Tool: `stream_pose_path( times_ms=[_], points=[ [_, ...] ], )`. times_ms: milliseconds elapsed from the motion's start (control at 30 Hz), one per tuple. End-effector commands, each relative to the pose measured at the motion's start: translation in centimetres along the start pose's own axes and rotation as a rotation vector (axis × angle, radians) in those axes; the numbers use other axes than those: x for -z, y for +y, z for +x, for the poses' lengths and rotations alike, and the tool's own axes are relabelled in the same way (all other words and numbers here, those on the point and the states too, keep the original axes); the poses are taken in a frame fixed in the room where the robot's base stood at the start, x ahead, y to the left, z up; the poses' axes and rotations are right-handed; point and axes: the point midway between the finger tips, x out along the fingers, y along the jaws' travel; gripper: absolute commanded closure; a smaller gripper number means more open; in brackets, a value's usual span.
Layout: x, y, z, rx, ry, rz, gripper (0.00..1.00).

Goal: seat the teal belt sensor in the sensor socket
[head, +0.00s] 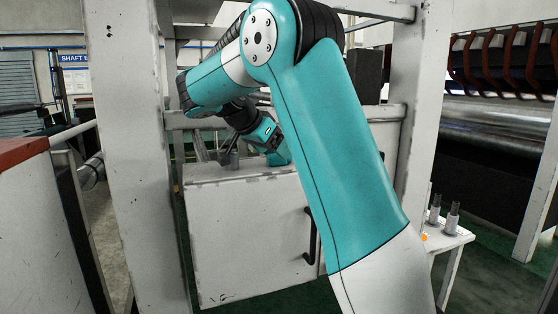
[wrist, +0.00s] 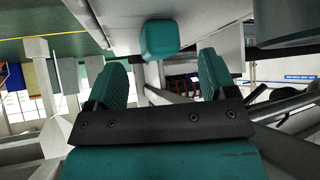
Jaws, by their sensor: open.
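A teal block with rounded corners (wrist: 160,40), which looks like the belt sensor, shows in the wrist view against a pale surface. My gripper (wrist: 163,63) is open, with one teal finger on each side of the block's line. The block lies beyond the fingertips and appears apart from both fingers. In the head view my gripper (head: 279,153) is low over the top of the white cabinet, partly hidden by my own arm. I cannot pick out the sensor there. The sensor socket cannot be made out for certain in either view.
The white cabinet (head: 245,240) has a dark handle (head: 310,237) and a grey fitting (head: 228,158) on top. White frame posts (head: 135,150) stand on both sides of it. A small white table (head: 450,238) with two metal pegs is at the right.

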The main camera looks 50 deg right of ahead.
Motion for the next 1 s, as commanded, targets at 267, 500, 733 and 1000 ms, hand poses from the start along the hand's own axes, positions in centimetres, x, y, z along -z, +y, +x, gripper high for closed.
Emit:
stream_pose_path(
  times_ms=[267, 500, 733, 1000],
  points=[
    [0.0, 0.0, 2.4, -0.001, -0.001, 0.000, 0.23],
    [0.0, 0.0, 2.4, 0.000, -0.001, 0.000, 0.41],
    [0.0, 0.0, 2.4, 0.000, -0.001, 0.000, 0.92],
    [0.0, 0.0, 2.3, 0.000, -0.001, 0.000, 0.92]
  ],
)
